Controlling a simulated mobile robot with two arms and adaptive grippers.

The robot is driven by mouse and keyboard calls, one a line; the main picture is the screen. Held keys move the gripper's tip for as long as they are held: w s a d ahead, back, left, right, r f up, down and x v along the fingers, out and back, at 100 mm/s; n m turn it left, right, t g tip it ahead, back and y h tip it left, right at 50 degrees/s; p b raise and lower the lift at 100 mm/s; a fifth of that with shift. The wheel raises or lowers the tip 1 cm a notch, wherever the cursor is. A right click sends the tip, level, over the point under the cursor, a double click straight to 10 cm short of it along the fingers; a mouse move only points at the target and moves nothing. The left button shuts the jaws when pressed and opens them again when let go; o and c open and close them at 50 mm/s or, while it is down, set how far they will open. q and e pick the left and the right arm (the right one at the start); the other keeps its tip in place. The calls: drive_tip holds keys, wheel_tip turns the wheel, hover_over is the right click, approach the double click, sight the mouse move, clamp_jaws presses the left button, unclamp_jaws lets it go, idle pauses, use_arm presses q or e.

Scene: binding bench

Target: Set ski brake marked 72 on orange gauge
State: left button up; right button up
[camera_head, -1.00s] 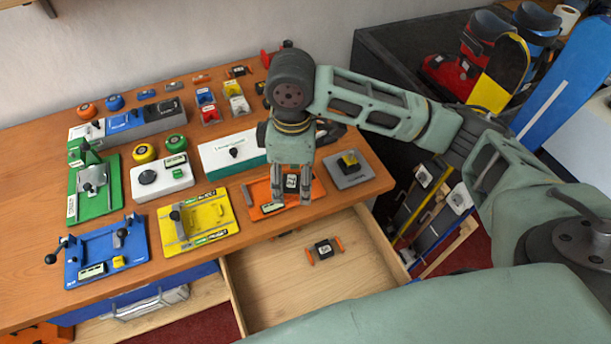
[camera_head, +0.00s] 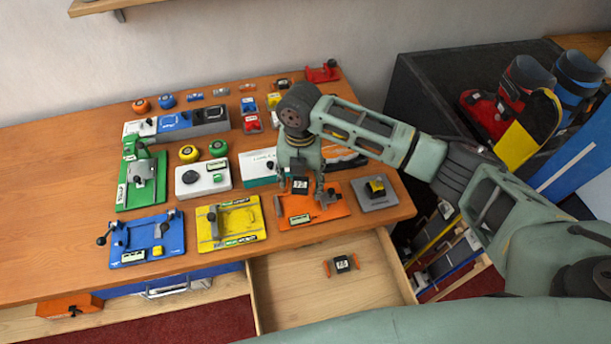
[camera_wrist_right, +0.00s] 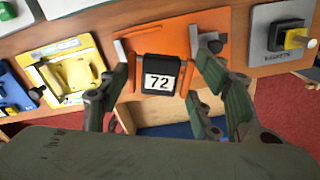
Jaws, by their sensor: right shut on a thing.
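The black ski brake with the white label 72 (camera_wrist_right: 158,82) is between the fingers of my right gripper (camera_wrist_right: 160,95) in the right wrist view. My right gripper also shows in the head view (camera_head: 301,190), shut on this brake (camera_head: 299,185). The orange gauge (camera_head: 331,211) lies on the bench right under and around the brake; its orange plate also shows behind the brake in the wrist view (camera_wrist_right: 165,42). I cannot tell whether the brake touches the gauge. My left gripper is not in view.
A yellow gauge (camera_head: 246,229), a blue gauge (camera_head: 126,257) and a green gauge (camera_head: 128,194) stand to the left. A grey plate (camera_head: 364,200) with a yellow-topped block is to the right. Another brake with orange arms (camera_head: 343,264) lies in the open drawer (camera_head: 290,310) below.

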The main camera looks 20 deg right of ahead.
drive_tip(key=n, duration=0.2)
drive_tip(key=shift+w+a+f+n+p, duration=0.1)
drive_tip(key=shift+w+n+p, duration=0.2)
drive_tip(key=shift+w+p, duration=0.05)
drive_tip(key=shift+w+f+n, duration=0.2)
drive_tip(key=shift+f+n, duration=0.1)
drive_tip(key=shift+n, duration=0.4)
drive_tip(key=b, duration=0.4)
hover_over(299, 202)
wheel_tip(299, 202, down, 5)
drive_tip(key=shift+r, duration=0.15)
drive_tip(key=shift+f+b, duration=0.5)
drive_tip(key=shift+f, duration=0.3)
drive_tip(key=shift+p, duration=0.5)
drive_tip(key=shift+f+b, duration=0.35)
drive_tip(key=shift+f, duration=0.3)
drive_tip(key=o, duration=1.3)
